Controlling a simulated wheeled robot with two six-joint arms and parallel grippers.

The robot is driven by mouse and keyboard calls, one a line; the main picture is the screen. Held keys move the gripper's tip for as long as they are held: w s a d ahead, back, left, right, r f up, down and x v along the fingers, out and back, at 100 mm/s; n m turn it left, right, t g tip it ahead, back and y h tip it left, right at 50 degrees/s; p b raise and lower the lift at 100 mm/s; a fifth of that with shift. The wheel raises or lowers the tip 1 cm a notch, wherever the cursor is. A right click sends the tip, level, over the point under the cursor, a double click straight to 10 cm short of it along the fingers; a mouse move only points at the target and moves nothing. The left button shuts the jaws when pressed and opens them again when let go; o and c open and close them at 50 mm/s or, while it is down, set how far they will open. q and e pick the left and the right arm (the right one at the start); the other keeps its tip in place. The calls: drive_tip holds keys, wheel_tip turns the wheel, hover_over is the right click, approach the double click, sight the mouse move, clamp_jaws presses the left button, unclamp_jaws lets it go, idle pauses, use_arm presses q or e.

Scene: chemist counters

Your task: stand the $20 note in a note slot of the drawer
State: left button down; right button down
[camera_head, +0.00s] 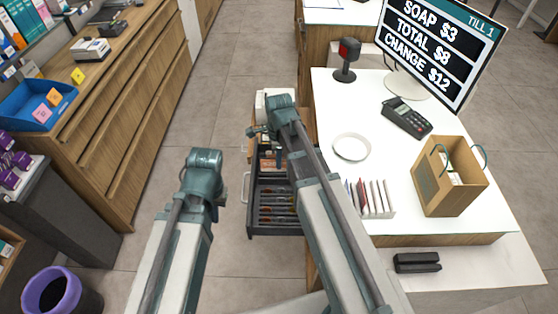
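The open drawer (250,212) is dark and sticks out left of the white counter. Its near part has several slots with narrow reddish and orange items in them; its far part is partly covered by my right arm. My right gripper (260,133) is over the far end of the drawer, mostly behind its own wrist; I cannot tell whether it holds anything. My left gripper (214,196) is left of the drawer, over the floor, and its fingers are hidden or too small to read. I cannot make out the $20 note.
The white counter (440,205) holds a round dish (351,148), a row of upright cards (372,198), a card terminal (406,118), a paper bag (447,185), a scanner (346,60) and a till screen (440,38) reading change $12.

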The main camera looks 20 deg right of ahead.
use_arm(q)
drive_tip(key=shift+f, duration=0.6)
use_arm(e)
drive_tip(key=shift+f, duration=0.6)
use_arm(q)
drive_tip(key=shift+f+b, duration=0.1)
drive_tip(key=shift+b, duration=0.25)
use_arm(e)
drive_tip(key=shift+f, duration=0.1)
use_arm(q)
drive_tip(key=shift+f+b, duration=0.35)
use_arm(e)
drive_tip(key=shift+f, duration=0.3)
